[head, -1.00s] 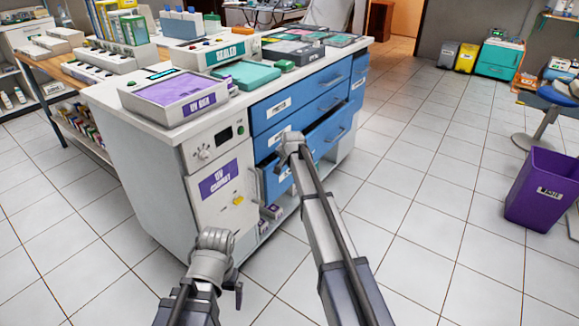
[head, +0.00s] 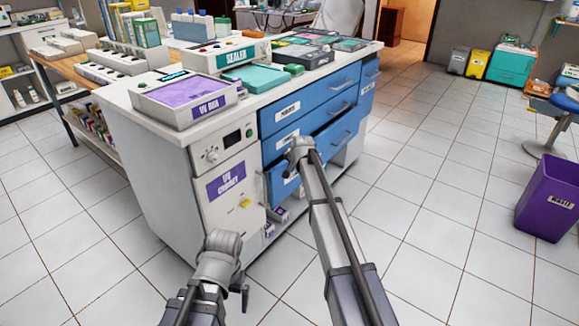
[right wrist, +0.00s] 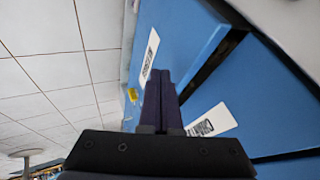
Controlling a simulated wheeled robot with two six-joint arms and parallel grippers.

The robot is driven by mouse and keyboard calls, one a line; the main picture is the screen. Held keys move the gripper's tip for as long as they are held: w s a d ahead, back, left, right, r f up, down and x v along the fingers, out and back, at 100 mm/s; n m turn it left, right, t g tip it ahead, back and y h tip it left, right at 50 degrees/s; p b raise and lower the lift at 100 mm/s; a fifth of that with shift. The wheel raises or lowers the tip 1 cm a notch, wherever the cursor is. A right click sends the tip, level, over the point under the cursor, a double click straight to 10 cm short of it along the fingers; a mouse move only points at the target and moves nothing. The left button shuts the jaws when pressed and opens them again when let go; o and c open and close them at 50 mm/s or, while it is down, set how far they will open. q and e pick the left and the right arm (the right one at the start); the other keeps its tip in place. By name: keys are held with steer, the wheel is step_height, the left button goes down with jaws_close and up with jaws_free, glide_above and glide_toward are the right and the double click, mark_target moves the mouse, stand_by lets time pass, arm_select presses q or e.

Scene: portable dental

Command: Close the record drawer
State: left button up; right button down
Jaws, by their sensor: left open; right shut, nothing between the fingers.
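The record drawer (head: 338,137) looks to be the lower blue drawer of the cabinet. It stands out from the cabinet face, with a dark gap above its front. A blue front with a white label (right wrist: 150,58) fills the middle of the right wrist view, beside a dark gap. My right gripper (right wrist: 160,78) is shut and empty, its fingertips at or close to that front; contact cannot be told. In the head view my right wrist covers part of the drawer, and its fingertips are hidden. My left gripper (head: 244,292) is open, low in front of the cabinet, away from the drawer.
The white cabinet (head: 150,150) has a UV cabinet door (head: 229,200) left of the drawers. A purple tray box (head: 185,100) and a sealer (head: 222,57) stand on top. A purple waste bin (head: 545,200) stands at right. The tiled floor between is clear.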

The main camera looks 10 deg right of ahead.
steer(key=s+d+f+p+v, duration=0.1)
steer(key=p+v, duration=0.7)
steer(key=v, duration=0.3)
steer(key=shift+d, duration=0.35)
steer(key=shift+s+r, duration=0.1)
steer(key=shift+s, duration=0.05)
